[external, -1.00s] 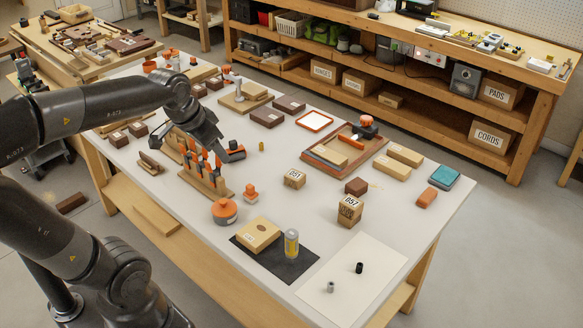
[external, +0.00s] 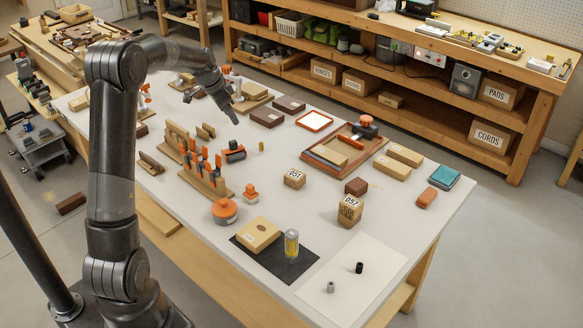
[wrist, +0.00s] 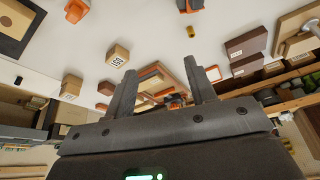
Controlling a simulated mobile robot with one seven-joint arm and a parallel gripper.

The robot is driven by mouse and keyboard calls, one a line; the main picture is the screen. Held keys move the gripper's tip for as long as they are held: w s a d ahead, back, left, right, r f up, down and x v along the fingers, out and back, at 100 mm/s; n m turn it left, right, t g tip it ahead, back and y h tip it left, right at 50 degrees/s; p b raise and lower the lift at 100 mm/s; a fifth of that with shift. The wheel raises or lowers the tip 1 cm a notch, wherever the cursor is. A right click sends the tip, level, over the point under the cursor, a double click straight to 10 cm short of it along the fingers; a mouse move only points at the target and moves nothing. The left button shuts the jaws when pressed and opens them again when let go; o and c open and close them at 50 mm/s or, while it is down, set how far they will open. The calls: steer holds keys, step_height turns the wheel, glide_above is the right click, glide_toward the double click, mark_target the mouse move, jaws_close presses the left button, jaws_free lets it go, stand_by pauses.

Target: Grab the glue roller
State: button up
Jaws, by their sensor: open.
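A black-and-orange tool (external: 235,151), which looks like the glue roller though I cannot be sure, lies on the white table right of the wooden rack. In the wrist view it is cut off at the top edge (wrist: 190,5). My gripper (external: 236,116) is raised above the table behind it, near the dark brown boxes, and does not touch it. In the wrist view my gripper (wrist: 160,66) has its two fingers apart, with nothing between them.
The wooden rack (external: 213,189) with upright orange-handled tools stands close to the roller's left. A small brass cylinder (external: 261,146) stands to its right. Dark brown boxes (external: 268,117) lie behind.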

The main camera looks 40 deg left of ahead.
glide_toward(232, 141)
steer(key=shift+m, duration=0.3)
steer(key=x, duration=0.5)
steer(key=shift+w+a, duration=0.1)
steer(key=shift+a, duration=0.1)
steer(key=shift+d+x, duration=0.15)
steer(key=shift+x, duration=1.25)
steer(key=shift+d+x, duration=0.1)
steer(key=shift+x, duration=1.25)
steer(key=shift+c, duration=0.3)
steer(key=shift+h, duration=0.3)
jaws_close()
